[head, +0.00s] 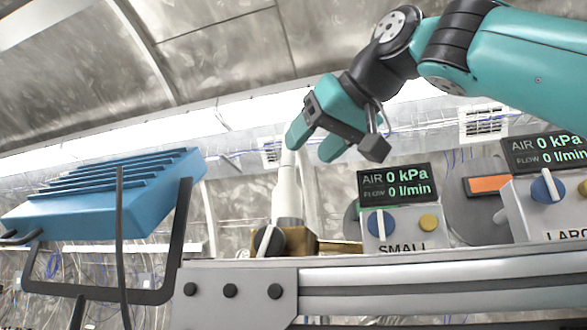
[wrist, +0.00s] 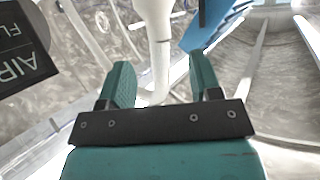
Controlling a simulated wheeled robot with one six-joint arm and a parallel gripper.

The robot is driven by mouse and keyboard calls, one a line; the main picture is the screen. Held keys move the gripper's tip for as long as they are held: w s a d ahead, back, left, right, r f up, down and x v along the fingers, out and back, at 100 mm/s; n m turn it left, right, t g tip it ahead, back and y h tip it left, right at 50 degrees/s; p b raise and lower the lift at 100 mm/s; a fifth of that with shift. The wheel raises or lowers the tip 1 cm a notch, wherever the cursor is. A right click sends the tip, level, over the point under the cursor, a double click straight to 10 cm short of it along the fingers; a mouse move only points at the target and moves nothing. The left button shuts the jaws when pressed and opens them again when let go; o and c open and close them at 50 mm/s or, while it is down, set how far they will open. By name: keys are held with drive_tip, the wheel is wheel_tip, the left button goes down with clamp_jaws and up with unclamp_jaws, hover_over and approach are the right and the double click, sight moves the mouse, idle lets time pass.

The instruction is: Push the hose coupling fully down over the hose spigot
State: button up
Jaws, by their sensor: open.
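A pale upright tube (head: 287,180), wider toward its foot, stands on a grey metal collar (head: 288,222) above a brass block. I take the tube to be the hose and coupling on the spigot; I cannot tell where one part ends or how far it is seated. My gripper (head: 311,148) is open at the tube's top, its left finger overlapping the tube's upper end. In the wrist view the white tube (wrist: 160,45) appears between the spread fingers of my gripper (wrist: 160,66), with gaps on both sides. Whether it lies between the fingers in depth is unclear.
A black knob (head: 268,241) sits on the brass block (head: 298,240). A blue ribbed lamp (head: 110,195) stands left. Air panels marked SMALL (head: 398,215) and LARGE (head: 548,205) stand right, behind a metal rail (head: 430,275).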

drive_tip(key=v, duration=1)
drive_tip(key=shift+s+d, duration=0.15)
drive_tip(key=shift+s, duration=0.1)
